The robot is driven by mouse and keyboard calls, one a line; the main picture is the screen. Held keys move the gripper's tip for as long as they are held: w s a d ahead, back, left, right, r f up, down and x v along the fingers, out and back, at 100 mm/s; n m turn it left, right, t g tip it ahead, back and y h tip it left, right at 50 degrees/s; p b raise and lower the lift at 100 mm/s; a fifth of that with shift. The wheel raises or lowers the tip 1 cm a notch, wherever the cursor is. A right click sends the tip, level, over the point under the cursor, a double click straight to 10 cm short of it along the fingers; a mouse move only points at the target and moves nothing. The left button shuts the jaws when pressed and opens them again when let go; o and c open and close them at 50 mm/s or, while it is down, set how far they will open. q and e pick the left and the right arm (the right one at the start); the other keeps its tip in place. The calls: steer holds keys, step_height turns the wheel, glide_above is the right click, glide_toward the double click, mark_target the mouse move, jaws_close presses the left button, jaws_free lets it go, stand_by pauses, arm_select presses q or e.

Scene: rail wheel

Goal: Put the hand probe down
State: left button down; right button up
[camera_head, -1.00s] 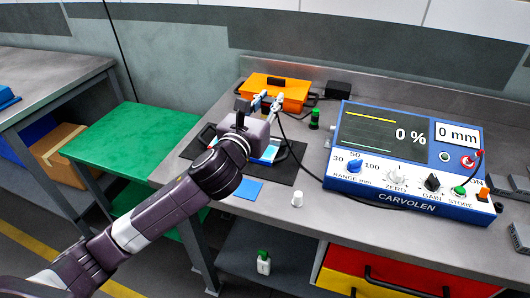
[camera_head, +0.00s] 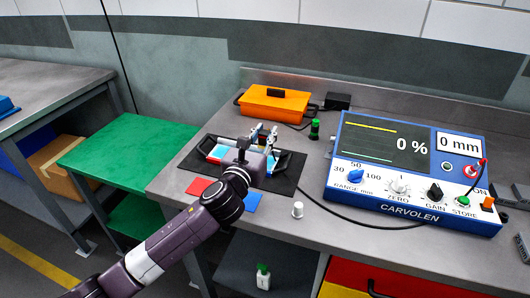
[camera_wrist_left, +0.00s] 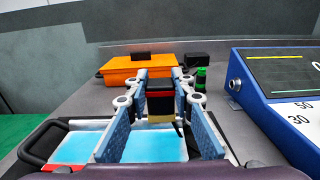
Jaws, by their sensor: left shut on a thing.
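My left gripper (camera_head: 264,138) is over the tray with a light-blue surface (camera_head: 216,153), which lies on a black mat (camera_head: 284,184). In the left wrist view the gripper (camera_wrist_left: 162,88) is shut on the hand probe (camera_wrist_left: 160,104), a small dark block with a red and a tan band. The probe is between the two blue fingers, in front of the light-blue surface (camera_wrist_left: 75,150). I cannot tell whether the probe touches anything below it. In the head view the gripper mostly hides the probe. My right gripper is not in view.
The blue instrument (camera_head: 400,210) stands to the right, with a black cable (camera_head: 340,216) along the bench. An orange case (camera_head: 273,101) and a green-capped bottle (camera_head: 314,130) stand behind. A white cap (camera_head: 297,210), red card (camera_head: 198,187) and blue card (camera_head: 246,202) lie in front.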

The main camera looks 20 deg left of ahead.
arm_select(q)
steer(key=shift+f, duration=0.8)
step_height(320, 180, down, 4)
steer(key=shift+b, duration=0.5)
steer(key=shift+f, duration=0.1)
steer(key=c, duration=1.7)
jaws_free()
